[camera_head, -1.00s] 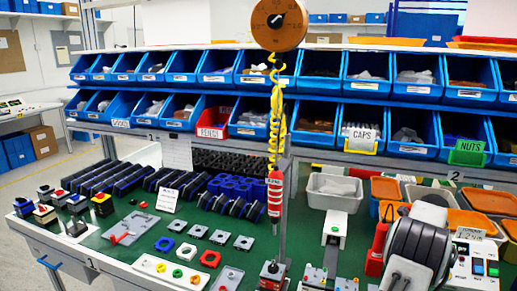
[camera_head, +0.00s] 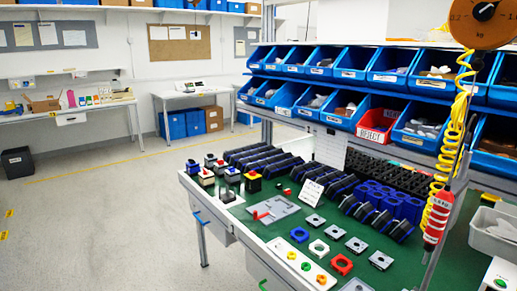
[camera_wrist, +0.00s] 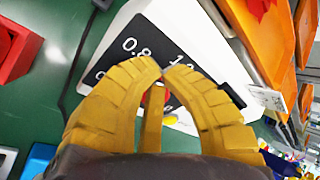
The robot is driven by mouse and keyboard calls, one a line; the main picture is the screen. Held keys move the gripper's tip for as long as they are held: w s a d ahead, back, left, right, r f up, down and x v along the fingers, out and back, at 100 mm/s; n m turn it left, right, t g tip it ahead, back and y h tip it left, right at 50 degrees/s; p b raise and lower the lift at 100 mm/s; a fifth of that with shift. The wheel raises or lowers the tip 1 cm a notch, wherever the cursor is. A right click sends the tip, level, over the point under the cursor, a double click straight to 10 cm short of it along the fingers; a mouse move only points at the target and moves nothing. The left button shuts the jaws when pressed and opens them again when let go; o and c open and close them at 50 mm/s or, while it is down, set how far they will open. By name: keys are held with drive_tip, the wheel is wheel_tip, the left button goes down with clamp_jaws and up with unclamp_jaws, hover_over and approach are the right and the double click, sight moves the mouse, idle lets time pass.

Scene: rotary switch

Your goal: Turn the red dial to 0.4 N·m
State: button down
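My gripper (camera_wrist: 163,72), seen only in the wrist view, has yellow ribbed fingers whose tips come together with almost no gap. Behind them is a black scale plate (camera_wrist: 134,65) on a white sloped housing (camera_wrist: 203,35). White marks on the plate include "0.8" and another number partly covered by the fingers. A small part of the red dial (camera_wrist: 160,97) shows in the space between the fingers, below the tips. Most of the dial and its pointer are hidden, so its setting cannot be read. The fingers do not visibly grip it. The head view shows neither dial nor gripper.
In the wrist view, a red object (camera_wrist: 14,48) is at left and orange trays (camera_wrist: 262,35) are at right. In the head view, a green bench carries switch parts, blue bins (camera_head: 350,62) stand behind, and a hanging spring scale (camera_head: 484,20) is at right. Floor (camera_head: 100,215) is clear at left.

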drive_tip(key=shift+s+a+f+b, duration=0.15)
drive_tip(key=shift+s+f+b, duration=0.35)
drive_tip(key=shift+b, duration=0.2)
idle(1.1)
drive_tip(key=shift+w+a+f+b, duration=0.2)
drive_tip(key=shift+a+f+b, duration=0.25)
drive_tip(key=shift+b, duration=0.8)
drive_tip(key=shift+s+a+f+b, duration=0.2)
drive_tip(key=shift+a+b, duration=0.1)
drive_tip(key=shift+b, duration=0.2)
idle(0.6)
drive_tip(key=shift+w+a, duration=0.1)
drive_tip(key=shift+w, duration=0.15)
drive_tip(key=c, duration=1.9)
unclamp_jaws()
drive_tip(key=shift+w+r, duration=0.1)
drive_tip(key=shift+r, duration=0.1)
drive_tip(key=shift+c, duration=0.2)
